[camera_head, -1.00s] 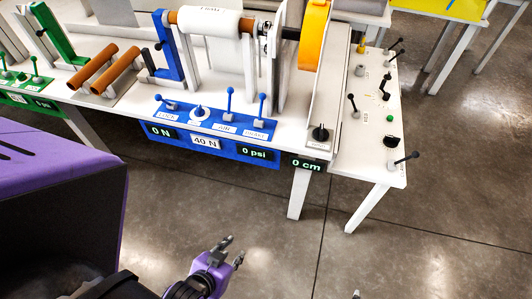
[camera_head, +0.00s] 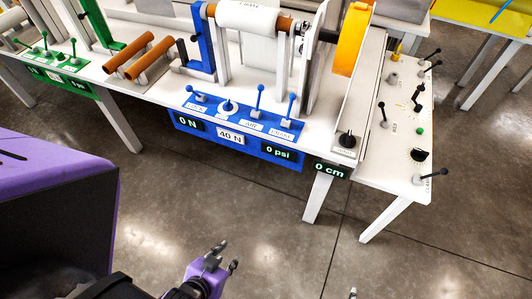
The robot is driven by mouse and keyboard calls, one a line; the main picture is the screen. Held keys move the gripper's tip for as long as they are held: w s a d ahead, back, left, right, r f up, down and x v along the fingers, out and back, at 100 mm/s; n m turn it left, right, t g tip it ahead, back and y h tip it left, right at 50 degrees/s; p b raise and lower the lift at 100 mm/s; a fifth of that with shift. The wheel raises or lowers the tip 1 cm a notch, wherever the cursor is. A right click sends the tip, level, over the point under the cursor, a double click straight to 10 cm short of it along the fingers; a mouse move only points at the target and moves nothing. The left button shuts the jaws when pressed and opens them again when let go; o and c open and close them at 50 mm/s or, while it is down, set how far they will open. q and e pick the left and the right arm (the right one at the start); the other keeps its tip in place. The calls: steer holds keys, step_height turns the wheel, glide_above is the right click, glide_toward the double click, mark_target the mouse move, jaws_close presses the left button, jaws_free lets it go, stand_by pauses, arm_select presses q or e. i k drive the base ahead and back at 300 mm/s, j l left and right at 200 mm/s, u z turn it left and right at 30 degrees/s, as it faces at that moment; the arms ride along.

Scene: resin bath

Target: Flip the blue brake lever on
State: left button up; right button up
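The blue brake lever (camera_head: 291,106) is the rightmost blue-knobbed lever on the blue control panel, with a label at its foot that seems to read BRAKE. It stands roughly upright. The blue panel (camera_head: 240,148) runs along the table's front edge and shows 0 N, 40 N and 0 psi. My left gripper (camera_head: 226,257) is low in the picture, over the floor, well short of the panel. Its fingers are apart and nothing is between them. Only a small tip, perhaps of my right gripper (camera_head: 353,292), shows at the bottom edge.
A black knob (camera_head: 347,140) and several black levers (camera_head: 383,113) are to the right. A green panel (camera_head: 62,80) is at the far left. Open floor lies before the table.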

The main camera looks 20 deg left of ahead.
mark_target(293, 96)
steer(key=j+u, duration=0.1)
steer(key=j, duration=0.6)
steer(key=j+u, duration=0.15)
steer(key=j, duration=0.55)
steer(key=i+j+u, duration=0.1)
steer(key=j, duration=0.6)
steer(key=j+u, duration=0.1)
steer(key=j, duration=0.65)
steer(key=i, duration=0.05)
